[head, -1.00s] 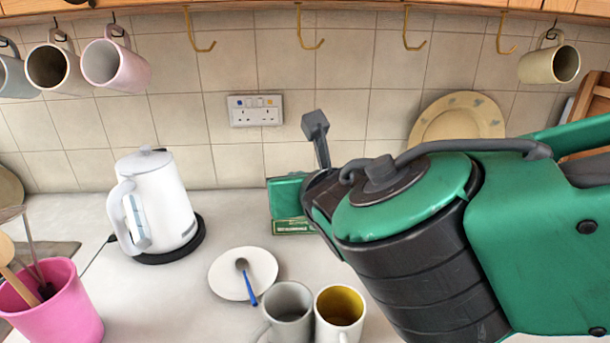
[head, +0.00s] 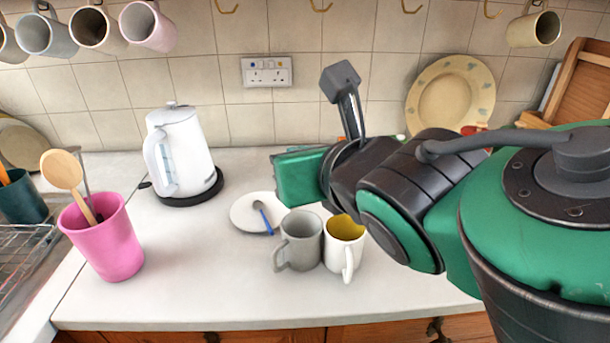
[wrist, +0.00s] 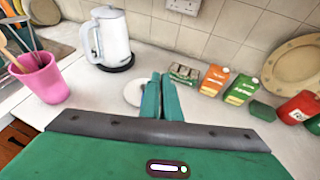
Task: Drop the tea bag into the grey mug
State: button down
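The grey mug (head: 300,240) stands upright on the counter in the head view, its handle toward the lower left. A white mug (head: 343,247) with a yellow inside stands close against its right side. My gripper (head: 295,178) is in the air above and behind the mugs. In the wrist view my green fingers (wrist: 161,95) lie almost together, with a thin gap and no object visible between them. I cannot make out a tea bag in either view. A small tea-like box (wrist: 184,73) stands by the wall beyond the fingers. The fingers hide part of the counter.
A saucer (head: 240,212) with a blue-handled spoon (head: 262,217) lies behind the grey mug. A white kettle (head: 180,145) and a pink pot (head: 105,240) stand left. Cartons (wrist: 240,90) and a red container (wrist: 297,107) are at the right.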

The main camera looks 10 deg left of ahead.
aim_at(308, 257)
jog(key=k, duration=1.35)
jog(key=u, duration=0.85)
jog(key=i, duration=1.25)
jog(key=z, duration=1.45)
